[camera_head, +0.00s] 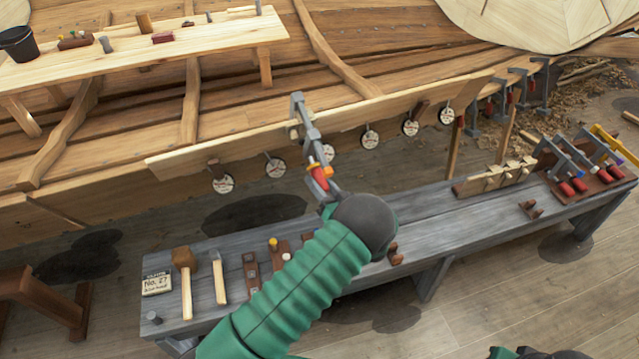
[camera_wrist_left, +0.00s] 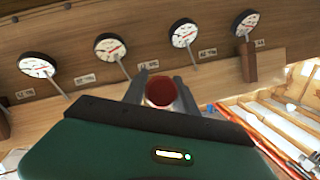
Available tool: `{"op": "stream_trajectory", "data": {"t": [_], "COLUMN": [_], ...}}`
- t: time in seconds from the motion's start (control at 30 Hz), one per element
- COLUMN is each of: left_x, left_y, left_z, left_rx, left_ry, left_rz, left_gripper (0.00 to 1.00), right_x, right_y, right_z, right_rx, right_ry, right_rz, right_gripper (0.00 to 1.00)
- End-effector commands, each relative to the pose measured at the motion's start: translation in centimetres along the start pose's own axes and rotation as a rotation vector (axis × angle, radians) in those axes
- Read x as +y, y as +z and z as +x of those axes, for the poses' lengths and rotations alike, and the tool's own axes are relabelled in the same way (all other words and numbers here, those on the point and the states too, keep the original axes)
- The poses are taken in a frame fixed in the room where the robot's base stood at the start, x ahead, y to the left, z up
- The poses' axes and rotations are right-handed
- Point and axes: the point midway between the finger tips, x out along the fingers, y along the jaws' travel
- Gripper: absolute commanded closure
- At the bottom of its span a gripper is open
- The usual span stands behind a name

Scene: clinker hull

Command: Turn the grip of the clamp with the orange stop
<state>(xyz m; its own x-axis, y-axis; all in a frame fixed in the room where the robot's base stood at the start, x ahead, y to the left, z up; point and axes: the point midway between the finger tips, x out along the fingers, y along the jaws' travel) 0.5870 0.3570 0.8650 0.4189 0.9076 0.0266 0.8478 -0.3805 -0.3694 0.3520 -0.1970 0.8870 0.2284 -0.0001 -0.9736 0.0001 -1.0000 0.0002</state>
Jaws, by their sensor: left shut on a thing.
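A grey clamp (camera_head: 312,140) sits over the edge of the long plank on the hull, its bar pointing down toward me. A small orange stop (camera_head: 328,173) shows near its lower end, beside the red grip (camera_head: 318,178). My left gripper (camera_head: 324,188) is shut on the red grip, with the arm reaching up from below. In the left wrist view the round end of the red grip (camera_wrist_left: 160,90) sits between the two grey fingers. The clamp's bar and the orange stop cannot be made out there. My right gripper is not in view.
Several dials (camera_head: 370,140) hang along the plank (camera_head: 240,148) on both sides of the clamp. Below is a grey bench (camera_head: 440,218) with mallets (camera_head: 184,275) and a rack of red-handled clamps (camera_head: 590,180).

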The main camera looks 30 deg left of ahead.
Motion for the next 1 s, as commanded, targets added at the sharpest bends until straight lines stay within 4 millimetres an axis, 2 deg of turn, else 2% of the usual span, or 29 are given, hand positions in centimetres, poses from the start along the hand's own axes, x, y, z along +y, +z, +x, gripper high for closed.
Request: {"op": "stream_trajectory", "data": {"t": [0.3,0.7,0.73,0.87,1.0], "left_x": [0.13,0.15,0.14,0.1,0.04], "left_y": [-0.1,-0.13,-0.13,-0.1,-0.08], "left_z": [-0.06,-0.06,-0.06,-0.05,-0.04], "left_rx": [0.003,0.003,0.003,0.003,0.002], "left_ry": [-0.029,-0.031,-0.031,-0.032,-0.033], "left_rz": [0.076,0.081,0.081,0.081,0.08], "left_gripper": [1.0,1.0,0.62,0.45,0.44], "right_x": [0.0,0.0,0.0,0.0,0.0], "right_y": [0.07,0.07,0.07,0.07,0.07], "right_z": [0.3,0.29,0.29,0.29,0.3], "right_rx": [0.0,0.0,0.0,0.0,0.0], "right_ry": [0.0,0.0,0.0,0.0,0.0], "right_rz": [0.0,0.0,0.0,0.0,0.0], "right_gripper": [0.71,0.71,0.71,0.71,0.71]}}
